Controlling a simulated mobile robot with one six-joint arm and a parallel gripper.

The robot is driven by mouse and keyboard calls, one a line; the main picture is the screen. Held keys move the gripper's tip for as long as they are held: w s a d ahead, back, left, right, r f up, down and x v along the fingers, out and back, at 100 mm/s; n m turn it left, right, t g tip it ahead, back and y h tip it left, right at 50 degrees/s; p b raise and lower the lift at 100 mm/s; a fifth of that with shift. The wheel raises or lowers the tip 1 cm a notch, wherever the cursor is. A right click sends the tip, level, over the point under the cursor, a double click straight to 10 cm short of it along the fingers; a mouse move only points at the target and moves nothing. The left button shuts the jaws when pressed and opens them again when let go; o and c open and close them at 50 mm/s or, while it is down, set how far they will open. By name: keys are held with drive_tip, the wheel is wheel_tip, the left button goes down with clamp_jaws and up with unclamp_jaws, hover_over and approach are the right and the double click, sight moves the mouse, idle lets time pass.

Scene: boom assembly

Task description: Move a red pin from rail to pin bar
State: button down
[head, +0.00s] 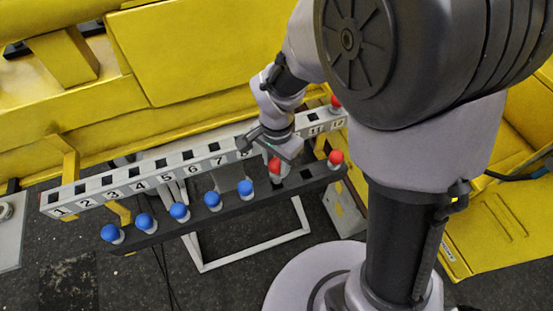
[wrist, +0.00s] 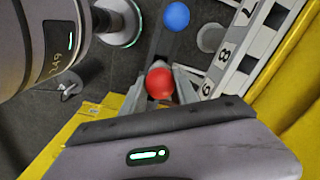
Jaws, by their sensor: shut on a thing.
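My gripper (head: 281,151) is shut on a red-headed pin (head: 275,166), whose head shows between the two fingers in the wrist view (wrist: 160,83). The held pin is at the dark bar (head: 170,228), right of the blue pins. I cannot tell whether it is seated in a hole or just above it. An empty square hole shows in the bar to its right, then another red pin (head: 336,158) stands near the bar's right end. Behind runs the grey numbered rail (head: 150,177). A third red pin (head: 336,103) stands at its far right, by number 12.
Several blue pins (head: 180,212) stand along the dark bar, left of the held pin; one shows in the wrist view (wrist: 176,15). Yellow machinery (head: 200,50) lies close behind the rail. A white frame (head: 250,252) stands below. Most visible rail holes are empty.

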drive_tip(key=shift+f+b, duration=0.3)
drive_tip(key=shift+f, duration=0.1)
idle(0.5)
drive_tip(key=shift+f+b, duration=2.65)
drive_tip(key=shift+f, duration=0.15)
drive_tip(key=c, duration=0.9)
unclamp_jaws()
drive_tip(key=shift+o, duration=0.2)
wheel_tip(320, 180, up, 18)
drive_tip(key=p, duration=0.4)
drive_tip(key=shift+f, duration=0.25)
